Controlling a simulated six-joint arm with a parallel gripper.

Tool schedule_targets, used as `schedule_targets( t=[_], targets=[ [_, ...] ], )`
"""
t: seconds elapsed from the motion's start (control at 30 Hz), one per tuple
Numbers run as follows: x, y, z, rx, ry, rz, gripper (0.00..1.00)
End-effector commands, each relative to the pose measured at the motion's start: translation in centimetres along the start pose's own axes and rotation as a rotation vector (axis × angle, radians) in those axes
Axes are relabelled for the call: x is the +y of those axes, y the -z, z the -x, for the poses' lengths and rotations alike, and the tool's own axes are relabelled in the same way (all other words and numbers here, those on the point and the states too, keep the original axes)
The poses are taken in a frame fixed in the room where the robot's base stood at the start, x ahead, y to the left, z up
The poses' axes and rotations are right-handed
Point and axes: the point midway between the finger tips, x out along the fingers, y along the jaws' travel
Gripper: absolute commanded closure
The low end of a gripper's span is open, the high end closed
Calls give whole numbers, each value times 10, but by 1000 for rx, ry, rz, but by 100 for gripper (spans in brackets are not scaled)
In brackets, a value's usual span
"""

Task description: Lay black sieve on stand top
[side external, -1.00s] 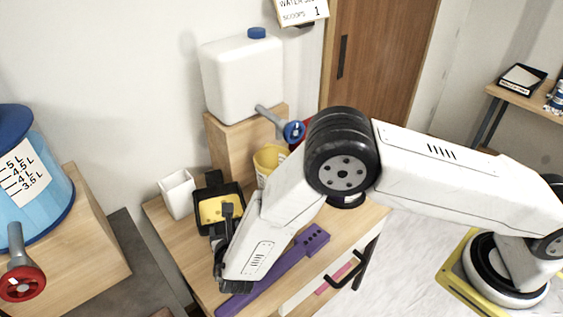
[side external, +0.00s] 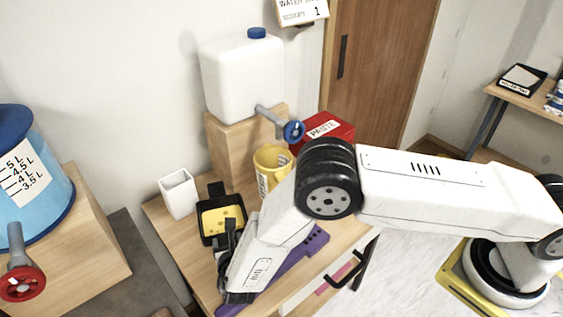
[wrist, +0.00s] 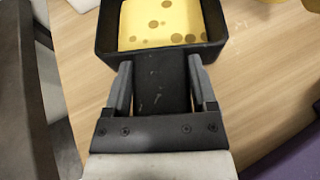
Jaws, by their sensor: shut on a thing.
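The black sieve (side external: 207,231) is a rectangular black frame around a yellow, spotted face, with a tab on its far side. My gripper (side external: 230,232) is shut on its handle in the side view, over the wooden worktop. In the wrist view, the fingers (wrist: 160,85) press on both sides of the black handle, and the sieve's frame (wrist: 105,40) extends beyond them. The brown spots on the yellow face look like holes. I cannot tell whether the sieve touches anything below. No separate stand can be made out with certainty.
On the worktop (side external: 160,218) are a white cup (side external: 178,194), a yellow cup (side external: 271,160), a red paste box (side external: 328,131) and a long purple tool (side external: 290,263). A wooden block (side external: 233,150) carries a white water jug (side external: 243,80). A blue tank (side external: 35,175) is at left.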

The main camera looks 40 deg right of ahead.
Motion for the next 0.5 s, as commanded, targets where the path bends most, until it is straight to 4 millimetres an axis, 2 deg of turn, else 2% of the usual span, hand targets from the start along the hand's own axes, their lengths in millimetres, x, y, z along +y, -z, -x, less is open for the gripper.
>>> schedule_targets(
  t=[0.33, 0.37, 0.4, 0.43, 0.5],
  targets=[
    [0, 2, -1, -1, 0, -1, 94],
    [0, 2, -1, 0, 0, -1, 17],
    [0, 2, -1, 0, 0, -1, 5],
    [0, 2, -1, 0, 0, -1, 0],
    [0, 2, -1, 0, 0, 0, 0]
  ],
)
